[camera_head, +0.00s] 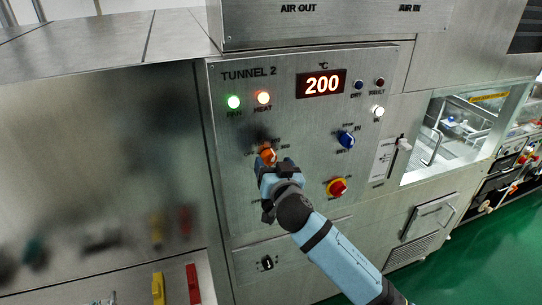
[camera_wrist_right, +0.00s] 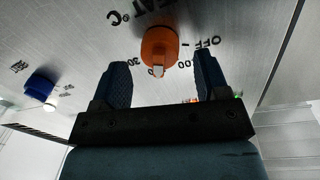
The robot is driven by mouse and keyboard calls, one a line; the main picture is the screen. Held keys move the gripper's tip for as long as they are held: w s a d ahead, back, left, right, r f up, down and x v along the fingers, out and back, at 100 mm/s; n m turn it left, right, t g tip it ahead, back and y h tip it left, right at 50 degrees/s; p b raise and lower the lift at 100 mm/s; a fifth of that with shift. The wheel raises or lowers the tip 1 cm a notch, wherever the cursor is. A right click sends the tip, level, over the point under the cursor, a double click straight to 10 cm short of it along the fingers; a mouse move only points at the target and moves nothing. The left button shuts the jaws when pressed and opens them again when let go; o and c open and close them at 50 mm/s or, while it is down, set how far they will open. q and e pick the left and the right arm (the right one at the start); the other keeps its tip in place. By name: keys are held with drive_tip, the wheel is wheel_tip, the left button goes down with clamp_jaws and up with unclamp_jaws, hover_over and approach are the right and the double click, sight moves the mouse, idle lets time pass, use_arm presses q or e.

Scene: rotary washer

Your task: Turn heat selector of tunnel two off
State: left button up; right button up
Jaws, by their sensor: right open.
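The tunnel 2 panel (camera_head: 235,150) stands upright in front of me, with a lit red display (camera_head: 321,84) reading 200. The orange heat selector knob (camera_head: 268,156) is on the panel's left-middle part, below the lit heat lamp (camera_head: 263,97). My right gripper (camera_head: 277,167) is at the knob and partly covers it. In the right wrist view the orange knob (camera_wrist_right: 159,48) has a white pointer mark, and the OFF label (camera_wrist_right: 208,42) is to its right. My right gripper (camera_wrist_right: 163,76) is open, its fingers on either side of the knob, with gaps showing. My left gripper is not in view.
A blue knob (camera_head: 345,140) is right of the heat selector, and a red and yellow emergency stop (camera_head: 337,187) is below it. A green run lamp (camera_head: 233,102) is lit. A small black switch (camera_head: 267,262) is low on the panel. Yellow (camera_head: 158,288) and red (camera_head: 193,284) handles stand lower left.

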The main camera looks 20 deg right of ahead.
drive_tip(key=shift+w, duration=1.1)
drive_tip(key=c, duration=0.9)
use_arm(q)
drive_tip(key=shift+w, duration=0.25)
